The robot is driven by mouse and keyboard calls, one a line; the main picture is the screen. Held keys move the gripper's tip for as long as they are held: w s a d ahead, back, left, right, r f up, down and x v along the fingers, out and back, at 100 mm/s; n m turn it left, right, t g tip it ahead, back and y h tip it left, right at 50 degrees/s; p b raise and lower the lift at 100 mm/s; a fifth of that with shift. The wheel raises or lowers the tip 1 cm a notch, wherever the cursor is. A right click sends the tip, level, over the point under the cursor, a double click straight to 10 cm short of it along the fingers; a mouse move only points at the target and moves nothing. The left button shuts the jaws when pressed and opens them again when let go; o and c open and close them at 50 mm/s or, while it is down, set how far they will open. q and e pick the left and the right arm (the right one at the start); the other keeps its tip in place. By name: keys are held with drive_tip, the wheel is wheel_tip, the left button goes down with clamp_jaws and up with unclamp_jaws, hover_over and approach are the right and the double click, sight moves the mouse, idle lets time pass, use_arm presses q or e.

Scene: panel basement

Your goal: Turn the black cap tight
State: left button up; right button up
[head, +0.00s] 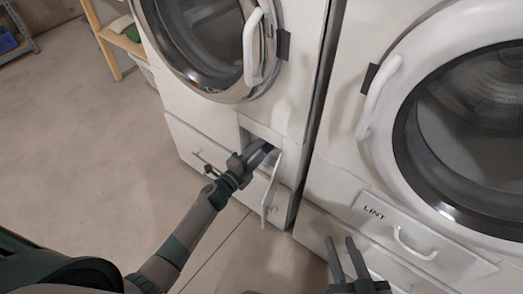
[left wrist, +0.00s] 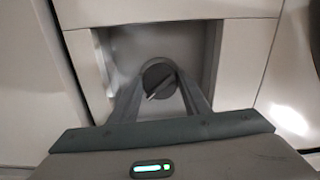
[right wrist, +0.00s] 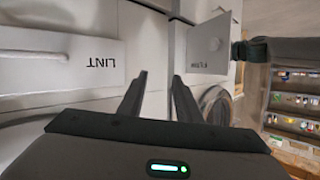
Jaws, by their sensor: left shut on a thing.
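The black cap (left wrist: 158,79) is round with a raised grip bar and sits inside a square recess low in the left machine's front. My left gripper (left wrist: 160,88) reaches into the recess, with one finger on each side of the cap, shut on it. In the left wrist view the grip bar is tilted, rising to the right. In the head view my left gripper (head: 266,152) covers the cap. My right gripper (head: 341,240) is open and empty, in front of the lower front of the right machine. It also shows open in the right wrist view (right wrist: 159,78).
A small white flap (head: 271,191) stands open at the right of the recess, close to my left gripper. A lint drawer (head: 375,215) with a white handle is near my right gripper. A wooden shelf (head: 118,38) stands at the back left. The floor at left is clear.

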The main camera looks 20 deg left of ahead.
use_arm(q)
drive_tip(key=shift+m, duration=0.9)
use_arm(e)
drive_tip(key=shift+w+a+r+t+y, duration=0.15)
drive_tip(key=shift+r+t, duration=0.2)
drive_tip(key=shift+r, duration=0.2)
drive_tip(key=shift+w+a+r+t+y, duration=0.15)
drive_tip(key=shift+r+t, duration=0.2)
drive_tip(key=shift+r, duration=0.2)
use_arm(q)
drive_tip(key=o, duration=1)
drive_tip(key=shift+o, duration=0.2)
drive_tip(key=v, duration=1.7)
drive_tip(key=shift+s+p, duration=0.2)
drive_tip(key=shift+p, duration=0.1)
use_arm(e)
drive_tip(key=f, duration=0.1)
drive_tip(key=f+g, duration=0.1)
drive_tip(key=s+d+f+g, duration=0.1)
drive_tip(key=shift+f+h, duration=0.15)
drive_tip(key=shift+h, duration=0.25)
use_arm(q)
drive_tip(key=shift+a, duration=0.1)
